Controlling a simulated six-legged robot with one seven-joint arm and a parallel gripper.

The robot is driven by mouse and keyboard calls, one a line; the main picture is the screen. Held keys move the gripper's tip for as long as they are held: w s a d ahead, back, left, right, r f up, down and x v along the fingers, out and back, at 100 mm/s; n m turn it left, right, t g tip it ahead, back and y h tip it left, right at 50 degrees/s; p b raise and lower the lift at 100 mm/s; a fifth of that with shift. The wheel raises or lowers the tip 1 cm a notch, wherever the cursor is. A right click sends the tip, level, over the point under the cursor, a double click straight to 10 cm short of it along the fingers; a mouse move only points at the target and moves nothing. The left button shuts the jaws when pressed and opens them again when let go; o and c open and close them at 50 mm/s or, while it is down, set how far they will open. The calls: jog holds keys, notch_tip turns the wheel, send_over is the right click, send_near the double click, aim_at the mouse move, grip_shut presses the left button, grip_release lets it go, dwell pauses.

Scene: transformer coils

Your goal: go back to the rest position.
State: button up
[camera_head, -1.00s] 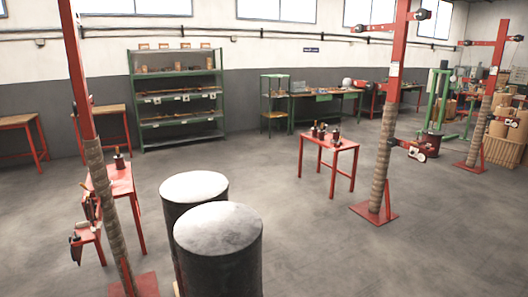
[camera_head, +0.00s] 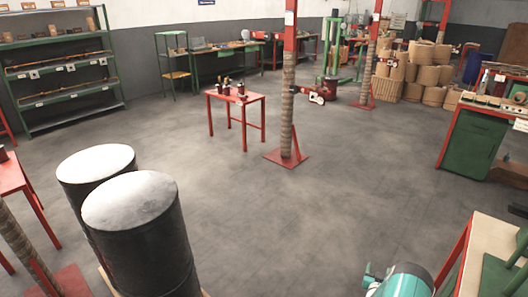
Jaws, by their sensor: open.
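My gripper is not in view, and I see no part of it that I can be sure of. A teal rounded thing (camera_head: 402,281) is cut off by the bottom edge at the right; I cannot tell whether it is part of me.
Two dark drums with pale tops (camera_head: 132,203) stand close at left. A red table (camera_head: 235,99) and a red post with a base plate (camera_head: 287,157) stand beyond. A green cabinet bench (camera_head: 473,140) and a pale-topped table (camera_head: 490,240) are at right. The middle floor is clear.

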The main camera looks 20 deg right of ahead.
jog(key=w+a+r+n+y, duration=0.2)
jog(key=w+a+r, duration=0.2)
jog(key=w+r, duration=0.5)
jog(key=w+a+r+n+y, duration=0.15)
jog(key=w+a+r, duration=0.35)
jog(key=r, duration=0.8)
jog(key=w+a+r+n+g+y, duration=0.1)
jog(key=w+a+r+n+y, duration=0.15)
jog(key=a+r, duration=1.5)
jog(key=s+a+r+g+y, duration=0.1)
jog(key=s+a+r+y, duration=0.1)
jog(key=s+a+r, duration=0.6)
jog(key=s+a+r+g+y, duration=0.1)
jog(key=s+a+r, duration=0.55)
jog(key=a, duration=0.35)
jog(key=s+a+n+g+y, duration=0.1)
jog(key=s+a, duration=0.5)
jog(key=s, duration=0.4)
jog(key=s+a+n+g+y, duration=0.1)
jog(key=s+a, duration=0.4)
jog(key=s, duration=0.5)
jog(key=shift+s+a+r+n+g+y, duration=0.3)
jog(key=shift+s+a+r, duration=0.1)
jog(key=shift+r, duration=0.05)
